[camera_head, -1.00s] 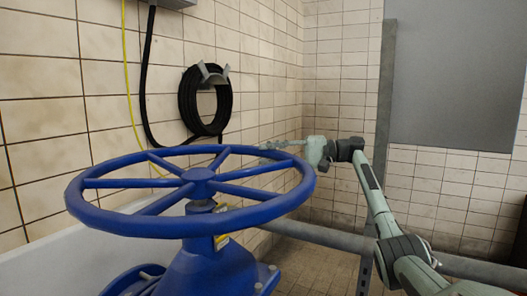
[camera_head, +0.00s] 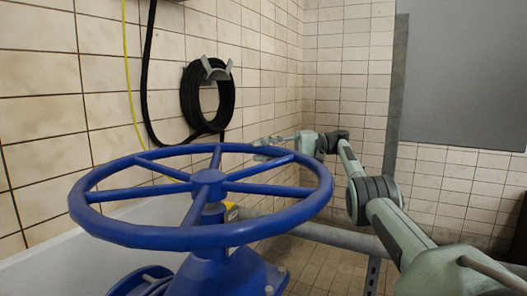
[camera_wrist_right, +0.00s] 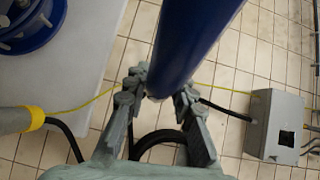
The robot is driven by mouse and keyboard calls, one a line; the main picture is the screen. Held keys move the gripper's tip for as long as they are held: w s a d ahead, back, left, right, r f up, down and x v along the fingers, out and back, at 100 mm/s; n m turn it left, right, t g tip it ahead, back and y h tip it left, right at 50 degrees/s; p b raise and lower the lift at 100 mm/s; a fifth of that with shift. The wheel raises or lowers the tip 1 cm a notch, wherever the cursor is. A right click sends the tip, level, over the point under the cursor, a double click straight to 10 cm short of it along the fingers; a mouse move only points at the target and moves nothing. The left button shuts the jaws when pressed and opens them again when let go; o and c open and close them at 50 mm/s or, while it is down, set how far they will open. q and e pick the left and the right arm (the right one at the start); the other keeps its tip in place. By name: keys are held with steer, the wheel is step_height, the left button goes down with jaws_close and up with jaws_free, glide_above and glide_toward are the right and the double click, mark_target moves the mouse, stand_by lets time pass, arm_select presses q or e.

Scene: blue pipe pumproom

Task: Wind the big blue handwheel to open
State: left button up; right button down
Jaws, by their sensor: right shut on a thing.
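The big blue handwheel (camera_head: 208,178) lies nearly level on its blue valve body (camera_head: 225,272) in the head view, its spokes running from the hub to a round rim. My right gripper (camera_head: 268,146) is at the far right part of the rim, its arm coming in from the right. In the right wrist view the gripper (camera_wrist_right: 160,93) is shut on the thick blue rim (camera_wrist_right: 196,38), with a finger on either side. The far fingers are partly hidden by the rim in the head view. My left gripper is not in view.
A black hose coil (camera_head: 207,97) hangs on the tiled wall behind the wheel, beside a yellow cable (camera_head: 130,75). A grey pipe (camera_head: 330,236) runs low behind the valve. A grey box (camera_wrist_right: 275,125) shows in the right wrist view.

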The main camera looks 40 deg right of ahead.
stand_by(0.3)
steer(key=c, duration=1.3)
jaws_free()
steer(key=shift+o, duration=0.2)
steer(key=shift+f, duration=0.1)
